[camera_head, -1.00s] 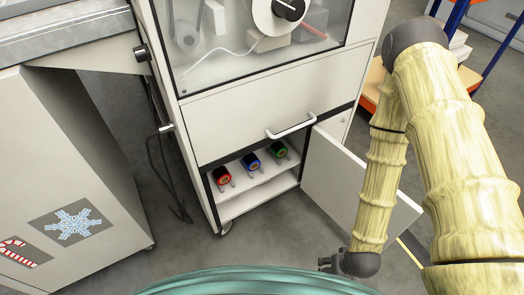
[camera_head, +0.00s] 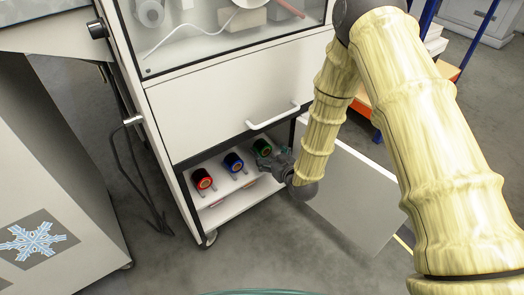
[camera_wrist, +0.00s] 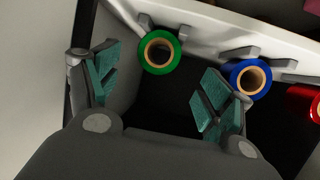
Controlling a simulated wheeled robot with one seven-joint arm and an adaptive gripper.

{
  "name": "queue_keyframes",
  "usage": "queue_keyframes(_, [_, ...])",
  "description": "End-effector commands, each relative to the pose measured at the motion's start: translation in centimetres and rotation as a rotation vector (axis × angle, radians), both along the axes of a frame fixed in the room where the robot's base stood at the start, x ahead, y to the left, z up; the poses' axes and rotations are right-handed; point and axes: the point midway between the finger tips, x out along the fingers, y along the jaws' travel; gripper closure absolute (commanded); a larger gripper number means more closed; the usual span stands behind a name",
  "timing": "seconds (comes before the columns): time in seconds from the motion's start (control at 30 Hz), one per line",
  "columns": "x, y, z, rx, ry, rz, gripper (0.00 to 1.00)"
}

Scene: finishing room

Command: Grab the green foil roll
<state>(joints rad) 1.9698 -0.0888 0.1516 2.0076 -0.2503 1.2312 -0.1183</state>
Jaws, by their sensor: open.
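The green foil roll (camera_head: 263,147) lies on the upper shelf of the open cabinet, at the right end of a row of rolls. In the wrist view the green roll (camera_wrist: 159,52) shows end-on, with a tan core, beyond and between my fingertips. My gripper (camera_head: 272,162) is at the cabinet opening, just in front of the green roll, and partly covers it in the head view. In the wrist view my gripper (camera_wrist: 158,85) is open and empty, with teal pads on both fingers. The right finger is near the blue roll.
A blue roll (camera_head: 233,162) and a red roll (camera_head: 204,180) sit to the left on the same shelf (camera_head: 222,194), with grey holders beside them. The open cabinet door (camera_head: 352,195) stands to the right of my gripper. A drawer handle (camera_head: 273,117) juts out above.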

Motion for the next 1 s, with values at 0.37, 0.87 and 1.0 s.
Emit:
queue_keyframes(0.37, [2.4, 1.1, -1.1, -0.001, -0.001, -0.001, 0.2])
queue_keyframes(0.87, [5.3, 2.4, -1.8, -0.002, 0.003, -0.001, 0.2])
queue_keyframes(1.0, [5.3, 2.4, -1.8, -0.002, 0.003, -0.001, 0.27])
